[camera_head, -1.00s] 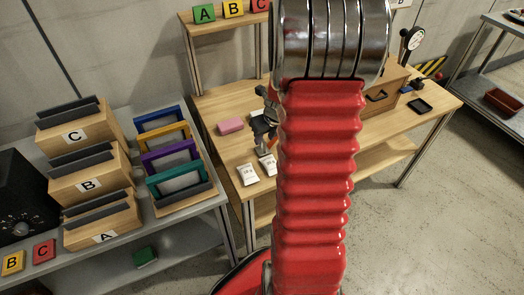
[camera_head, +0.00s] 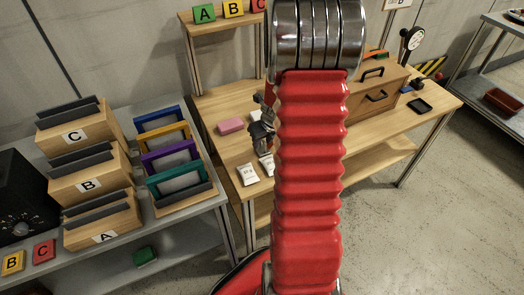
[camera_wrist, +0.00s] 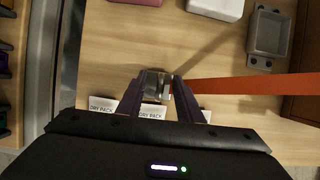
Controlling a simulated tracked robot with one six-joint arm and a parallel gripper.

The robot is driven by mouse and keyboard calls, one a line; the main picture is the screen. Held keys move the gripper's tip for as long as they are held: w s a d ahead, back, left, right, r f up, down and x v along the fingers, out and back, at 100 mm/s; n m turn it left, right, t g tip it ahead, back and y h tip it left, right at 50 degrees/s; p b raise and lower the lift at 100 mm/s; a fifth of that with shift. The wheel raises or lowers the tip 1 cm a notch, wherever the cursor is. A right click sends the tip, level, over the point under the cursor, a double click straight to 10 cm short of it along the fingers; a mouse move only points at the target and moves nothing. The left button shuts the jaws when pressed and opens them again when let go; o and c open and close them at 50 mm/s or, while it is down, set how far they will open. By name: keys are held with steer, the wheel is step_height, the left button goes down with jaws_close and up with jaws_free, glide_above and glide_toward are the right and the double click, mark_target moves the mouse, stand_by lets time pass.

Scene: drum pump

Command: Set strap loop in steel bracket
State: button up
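In the wrist view an orange strap (camera_wrist: 245,86) runs from the right edge to my gripper (camera_wrist: 158,90). Its end is a shiny metallic loop between my two fingertips, and the fingers look shut on it. The loop is above the wooden table, and its exact height is hard to tell. A grey open-topped rectangular holder with drilled tabs (camera_wrist: 268,35), which looks like the steel bracket, sits at the upper right, apart from my gripper. In the head view my gripper (camera_head: 262,135) shows partly beside my red arm, which hides the holder.
White dry packs (camera_head: 247,174) lie below my gripper. A pink block (camera_head: 230,125) lies to the left, and a white item (camera_wrist: 216,7) is near the holder. The wooden drawer box (camera_head: 372,95) stands right of my arm. Table between gripper and holder looks clear under the strap.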

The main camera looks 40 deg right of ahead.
steer(key=shift+c, duration=0.2)
jaws_close()
stand_by(1.1)
